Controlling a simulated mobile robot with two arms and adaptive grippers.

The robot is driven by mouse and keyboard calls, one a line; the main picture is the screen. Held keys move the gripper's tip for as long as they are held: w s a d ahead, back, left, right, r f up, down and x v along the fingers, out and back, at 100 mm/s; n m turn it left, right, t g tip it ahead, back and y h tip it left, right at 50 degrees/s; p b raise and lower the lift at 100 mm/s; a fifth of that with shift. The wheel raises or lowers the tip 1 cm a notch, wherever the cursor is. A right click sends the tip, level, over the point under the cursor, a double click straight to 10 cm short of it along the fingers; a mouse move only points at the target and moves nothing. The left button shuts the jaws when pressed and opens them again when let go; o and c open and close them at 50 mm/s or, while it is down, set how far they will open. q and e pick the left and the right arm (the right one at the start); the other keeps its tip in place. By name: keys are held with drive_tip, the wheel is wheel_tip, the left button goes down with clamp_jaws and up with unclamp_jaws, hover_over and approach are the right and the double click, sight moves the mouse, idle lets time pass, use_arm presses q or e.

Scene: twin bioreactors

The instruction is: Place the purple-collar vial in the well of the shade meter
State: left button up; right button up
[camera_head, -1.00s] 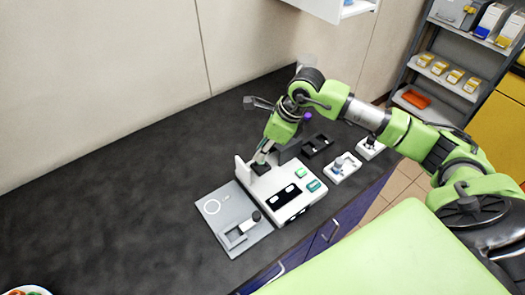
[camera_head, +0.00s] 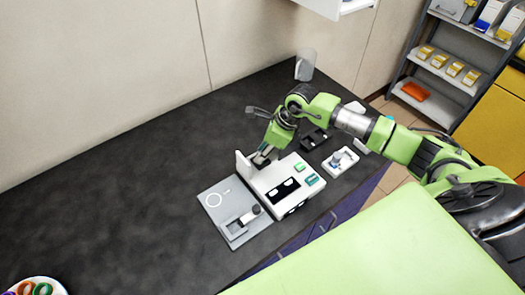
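The shade meter (camera_head: 295,202) is a white box with a dark display and green buttons, and a raised white flap stands at its left end. My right gripper (camera_head: 262,158) points down at the back left of the meter, beside the flap, over the dark area where the well appears to be. Its fingertips are small and dark against that spot, so I cannot tell whether they are open or hold anything. I cannot make out the purple-collar vial; it may be hidden by the gripper or arm. My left gripper is out of view.
A grey plate (camera_head: 214,217) with a white ring mark and a small block lies left of the meter. A black holder (camera_head: 314,139) and a small white device (camera_head: 341,161) stand to the right. A pale cup (camera_head: 305,65) is behind. The left of the dark bench (camera_head: 110,190) is clear except for a dish of coloured rings (camera_head: 36,287).

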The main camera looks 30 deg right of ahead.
idle(0.3)
drive_tip(key=shift+r, duration=0.2)
drive_tip(key=shift+d+r, duration=0.15)
drive_tip(key=shift+r, duration=0.1)
drive_tip(key=b+v, duration=0.4)
drive_tip(key=v, duration=0.7)
drive_tip(key=shift+s+r, duration=0.15)
drive_tip(key=shift+r, duration=0.05)
drive_tip(key=shift+f, duration=0.1)
